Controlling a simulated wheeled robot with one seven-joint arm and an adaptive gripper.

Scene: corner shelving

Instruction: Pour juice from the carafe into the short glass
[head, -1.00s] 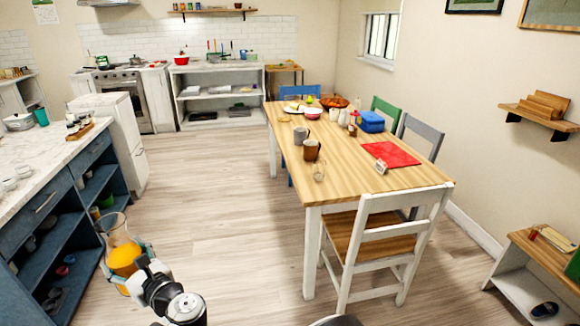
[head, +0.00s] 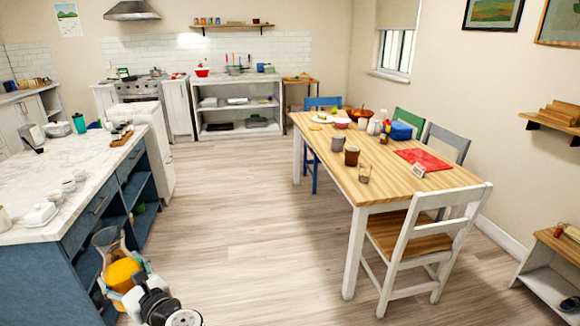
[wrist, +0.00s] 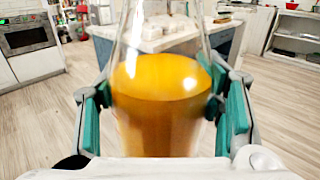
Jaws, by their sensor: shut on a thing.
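The glass carafe (head: 121,272) holds orange juice, with clear glass above it. My gripper (head: 124,288) is shut on it at the lower left of the head view. In the wrist view the carafe (wrist: 158,95) stands between the teal finger pads, roughly upright, the juice surface level. A short clear glass (head: 364,173) stands on the wooden dining table (head: 338,160), near its front left edge, behind the white chair. My gripper with the carafe is well to the left of the table, apart from the glass.
Two mugs, grey (head: 338,141) and brown (head: 352,156), stand close to the glass. A card (head: 418,170) and red mat (head: 424,159) lie to its right. A white chair (head: 420,240) blocks the table's near end. A blue marble-topped island (head: 75,165) is left; floor between is clear.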

